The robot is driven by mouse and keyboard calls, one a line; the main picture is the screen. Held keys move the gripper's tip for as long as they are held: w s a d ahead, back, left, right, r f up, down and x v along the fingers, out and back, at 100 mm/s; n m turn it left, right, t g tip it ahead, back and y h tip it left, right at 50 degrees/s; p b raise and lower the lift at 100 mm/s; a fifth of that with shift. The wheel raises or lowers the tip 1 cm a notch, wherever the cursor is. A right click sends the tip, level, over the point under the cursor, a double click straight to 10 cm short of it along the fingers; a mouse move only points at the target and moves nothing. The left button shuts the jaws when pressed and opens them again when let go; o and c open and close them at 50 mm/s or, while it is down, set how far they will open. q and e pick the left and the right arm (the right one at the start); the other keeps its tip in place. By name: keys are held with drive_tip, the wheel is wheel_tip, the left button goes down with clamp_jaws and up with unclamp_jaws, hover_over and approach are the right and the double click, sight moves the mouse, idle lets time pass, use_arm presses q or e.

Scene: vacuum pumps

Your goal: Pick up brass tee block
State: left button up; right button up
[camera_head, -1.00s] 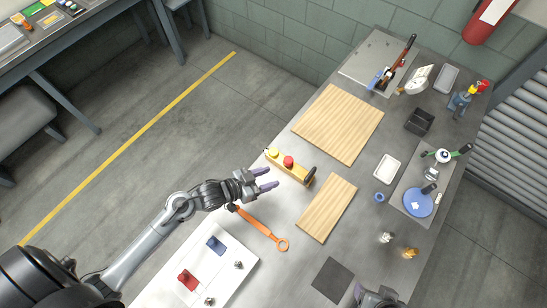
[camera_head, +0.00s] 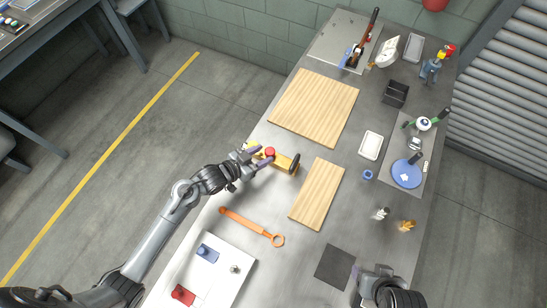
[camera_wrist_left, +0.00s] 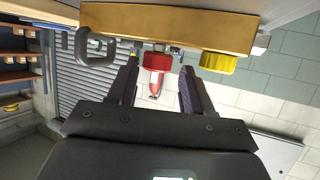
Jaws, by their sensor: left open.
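A brass-coloured block (camera_head: 284,162) with a red knob (camera_head: 270,152), a yellow knob and a dark handle at its right end lies on the grey bench. My left gripper (camera_head: 251,158) is open at the block's left part. In the left wrist view the brass block (camera_wrist_left: 165,27) spans the top, with the red knob (camera_wrist_left: 157,61) between my open fingers (camera_wrist_left: 157,92) and the yellow knob (camera_wrist_left: 218,63) to the right. I cannot tell whether the fingers touch anything. My right gripper (camera_head: 357,281) is at the bottom edge; its jaw state is unclear.
Wooden boards (camera_head: 318,105) (camera_head: 317,194) lie behind and right of the block. An orange ring-ended tool (camera_head: 250,228) and a white panel (camera_head: 226,262) lie nearer. A small gold fitting (camera_head: 407,225) stands at right. A dark square mat (camera_head: 335,266) lies near my right gripper.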

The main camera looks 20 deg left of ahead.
sight(268, 152)
use_arm(q)
drive_tip(key=shift+d+r+x, duration=0.1)
drive_tip(key=shift+r+x, duration=0.05)
drive_tip(key=shift+x, duration=1)
drive_tip(key=shift+d+r+x, duration=0.1)
drive_tip(key=shift+x, duration=1.05)
clamp_jaws()
